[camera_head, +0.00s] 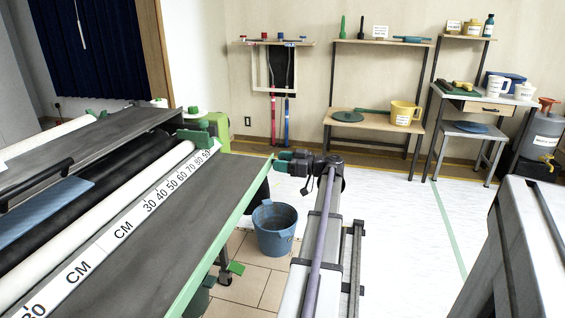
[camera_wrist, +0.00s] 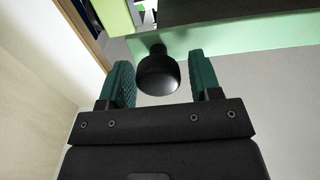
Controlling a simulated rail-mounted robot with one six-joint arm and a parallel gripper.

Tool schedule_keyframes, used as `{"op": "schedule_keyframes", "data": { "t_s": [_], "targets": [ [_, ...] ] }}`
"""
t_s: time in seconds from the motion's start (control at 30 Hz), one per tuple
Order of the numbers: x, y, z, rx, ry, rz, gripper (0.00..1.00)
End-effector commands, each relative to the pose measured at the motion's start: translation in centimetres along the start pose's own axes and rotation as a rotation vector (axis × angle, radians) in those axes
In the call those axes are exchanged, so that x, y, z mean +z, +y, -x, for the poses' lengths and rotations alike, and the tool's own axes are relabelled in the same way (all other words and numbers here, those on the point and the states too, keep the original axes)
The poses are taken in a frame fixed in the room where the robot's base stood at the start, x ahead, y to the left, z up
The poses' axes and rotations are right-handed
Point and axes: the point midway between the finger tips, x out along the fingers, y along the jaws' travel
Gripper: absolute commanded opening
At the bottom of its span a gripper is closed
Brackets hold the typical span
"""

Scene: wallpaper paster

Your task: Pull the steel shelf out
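The steel shelf (camera_head: 150,225) is a long dark grey surface with a light green edge, at the left in the head view. A black round knob (camera_wrist: 158,76) sticks out from a light green edge (camera_wrist: 230,38) in the wrist view. My gripper (camera_head: 282,162) is at the far right corner of the shelf in the head view. In the wrist view its two green fingers (camera_wrist: 160,88) are open, one on each side of the knob, with gaps between. The knob cannot be made out in the head view.
A blue bucket (camera_head: 275,228) stands on the floor below my gripper, beside the shelf. A ruler strip (camera_head: 125,228) and rollers (camera_head: 105,205) lie along the shelf's left side. Wall shelves and tables (camera_head: 370,125) stand at the back. The white floor to the right is mostly clear.

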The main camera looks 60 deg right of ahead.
Motion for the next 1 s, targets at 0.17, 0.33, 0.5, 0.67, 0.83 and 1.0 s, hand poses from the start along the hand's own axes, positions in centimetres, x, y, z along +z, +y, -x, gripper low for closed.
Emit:
{"op": "schedule_keyframes", "data": {
  "t_s": [0.17,0.33,0.5,0.67,0.83,1.0],
  "targets": [
    [0.0,0.0,0.0,0.001,0.000,0.000,0.62],
    [0.0,0.1,0.6,0.002,0.000,0.000,0.62],
    [0.0,0.1,4.0,0.005,0.000,0.000,0.62],
    [0.0,0.1,8.1,0.004,0.000,0.000,0.62],
    [0.0,0.1,10.5,0.002,0.000,0.000,0.62],
    [0.0,0.0,10.8,0.000,0.000,0.000,0.62]
  ]
}}
